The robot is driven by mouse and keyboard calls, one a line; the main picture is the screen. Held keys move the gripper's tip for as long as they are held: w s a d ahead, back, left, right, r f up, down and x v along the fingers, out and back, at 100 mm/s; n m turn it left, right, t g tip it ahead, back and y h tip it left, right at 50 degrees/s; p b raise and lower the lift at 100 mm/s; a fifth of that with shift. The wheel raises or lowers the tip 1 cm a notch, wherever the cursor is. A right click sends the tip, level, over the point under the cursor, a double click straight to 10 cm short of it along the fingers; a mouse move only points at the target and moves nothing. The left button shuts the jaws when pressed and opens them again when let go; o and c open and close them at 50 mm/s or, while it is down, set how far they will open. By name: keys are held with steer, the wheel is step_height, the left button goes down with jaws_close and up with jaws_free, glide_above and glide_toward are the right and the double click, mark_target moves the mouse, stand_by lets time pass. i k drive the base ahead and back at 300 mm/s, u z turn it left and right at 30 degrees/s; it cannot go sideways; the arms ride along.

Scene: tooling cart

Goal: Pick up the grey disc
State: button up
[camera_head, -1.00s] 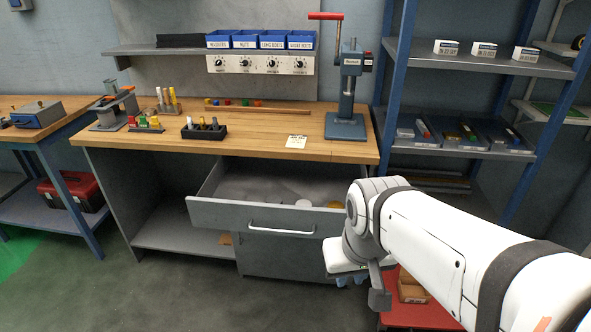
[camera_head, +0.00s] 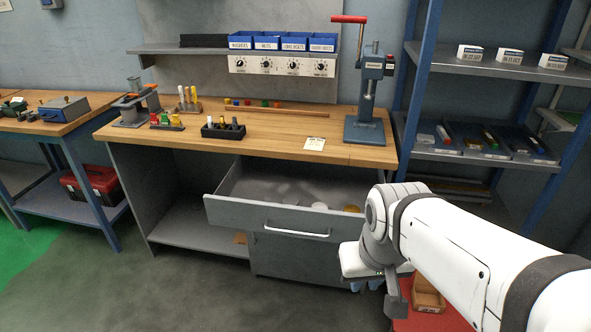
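A pale grey disc (camera_head: 319,206) lies inside the open drawer (camera_head: 262,216) of the workbench, near its front panel. Only a small part of it shows above the drawer front. A yellow disc-like thing (camera_head: 351,209) lies to its right, partly hidden by the drawer front. My gripper (camera_head: 378,285) is at the lower right, outside the drawer and to the right of its front. It points downward, and my white arm reaches it from the right. Its fingers are mostly hidden or too small to make out, and I see nothing held.
The workbench top (camera_head: 260,146) above the drawer holds a black holder (camera_head: 223,130), a paper note (camera_head: 314,143) and an arbor press (camera_head: 370,100). A blue-framed shelf (camera_head: 480,150) stands at right. A red cart with a cardboard box (camera_head: 428,297) is below my arm. Floor at front left is clear.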

mark_target(291, 201)
steer(key=u, duration=0.4)
steer(key=i, duration=1.1)
steer(key=u, duration=0.25)
